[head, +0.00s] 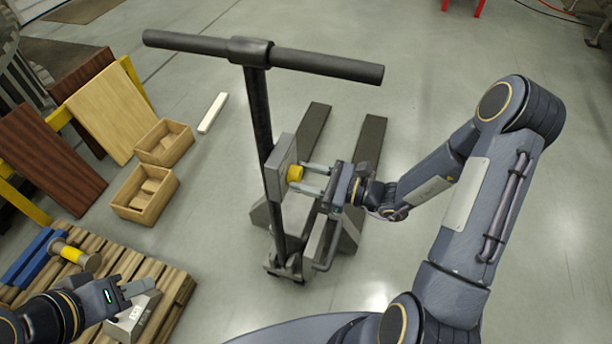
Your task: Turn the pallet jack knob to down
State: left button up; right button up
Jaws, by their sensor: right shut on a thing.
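The pallet jack has a black T-shaped handle (257,95) that stands upright in the middle of the head view. A grey plate (280,163) is fixed on its shaft and carries a yellow knob (295,173). My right gripper (301,176) reaches in from the right, and its two fingers are shut on the knob from either side. The fingers hide part of the knob, and I cannot read which way it points. The dark forks (366,150) lie behind the jack on the floor. My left gripper (138,289) is at the lower left, away from the jack; its finger opening is unclear.
A wooden pallet (178,292) at the lower left holds blue blocks (28,256), a yellow-banded cylinder (72,253) and a grey block (131,318) near my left gripper. Two wooden boxes (146,209) and leaning boards (108,112) stand left. Grey floor (225,245) is clear around the jack.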

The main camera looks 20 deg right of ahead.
jog(key=m+p, duration=0.3)
jog(key=m, duration=0.2)
jog(key=shift+r, duration=0.15)
jog(key=shift+w+d+m+p, duration=0.1)
jog(key=shift+m+p, duration=1.35)
jog(key=shift+m, duration=0.95)
jog(key=o, duration=1)
jog(key=b+v, duration=0.1)
jog(key=v, duration=0.6)
jog(key=shift+s+d, duration=0.25)
jog(key=shift+d, duration=0.1)
